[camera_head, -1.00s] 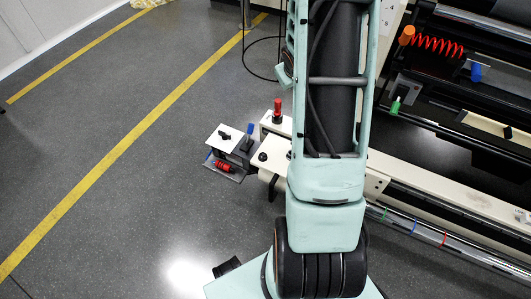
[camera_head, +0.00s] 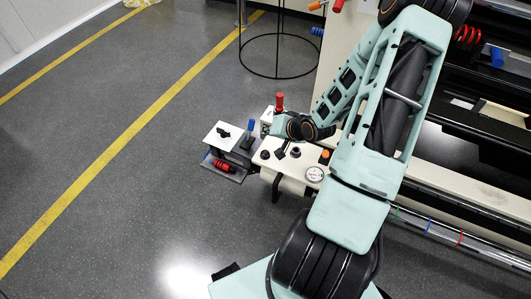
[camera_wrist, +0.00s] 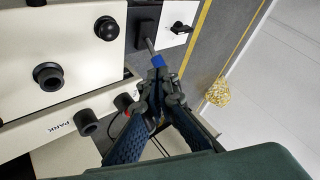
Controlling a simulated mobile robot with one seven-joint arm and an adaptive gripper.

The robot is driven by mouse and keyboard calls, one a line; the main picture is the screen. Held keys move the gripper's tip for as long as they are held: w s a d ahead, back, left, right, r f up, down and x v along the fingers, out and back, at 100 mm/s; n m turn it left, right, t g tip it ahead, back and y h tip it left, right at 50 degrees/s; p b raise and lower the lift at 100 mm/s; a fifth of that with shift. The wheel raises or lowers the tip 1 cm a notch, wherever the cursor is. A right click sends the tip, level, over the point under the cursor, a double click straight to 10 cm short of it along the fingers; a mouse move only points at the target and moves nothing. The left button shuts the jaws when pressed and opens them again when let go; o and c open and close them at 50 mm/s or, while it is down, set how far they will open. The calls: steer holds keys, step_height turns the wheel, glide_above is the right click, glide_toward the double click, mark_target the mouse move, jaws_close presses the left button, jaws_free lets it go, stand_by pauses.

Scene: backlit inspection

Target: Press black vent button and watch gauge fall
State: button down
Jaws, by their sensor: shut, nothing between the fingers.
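A pale control panel (camera_head: 286,182) carries a round white gauge (camera_head: 314,174), whose reading is too small to tell. Black round buttons (camera_head: 295,153) (camera_head: 265,155) stand on the panel. I cannot read which is the vent button. In the wrist view, a ringed black knob (camera_wrist: 48,76) and another black knob (camera_wrist: 107,28) show on the pale surface at left.
An orange button (camera_head: 324,156) sits above the gauge and a red handle (camera_head: 279,102) stands behind the panel. A blue-handled lever (camera_head: 250,126) and a white plate (camera_head: 223,134) are to the left. A black wire ring stand (camera_head: 276,76) is behind. Floor at left is clear.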

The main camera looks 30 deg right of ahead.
steer(key=shift+f, duration=0.15)
steer(key=b, duration=0.7)
glide_above(267, 154)
step_height(267, 154, down, 7)
steer(key=shift+w+f, duration=0.1)
steer(key=shift+f+b, duration=0.4)
steer(key=shift+f, duration=0.3)
steer(key=shift+f, duration=0.1)
stand_by(0.4)
steer(key=shift+f, duration=0.3)
steer(key=shift+f+b, duration=0.4)
steer(key=shift+f, duration=0.05)
stand_by(0.5)
steer(key=shift+r, duration=0.1)
steer(key=shift+r+p, duration=0.75)
steer(key=shift+p, duration=0.1)
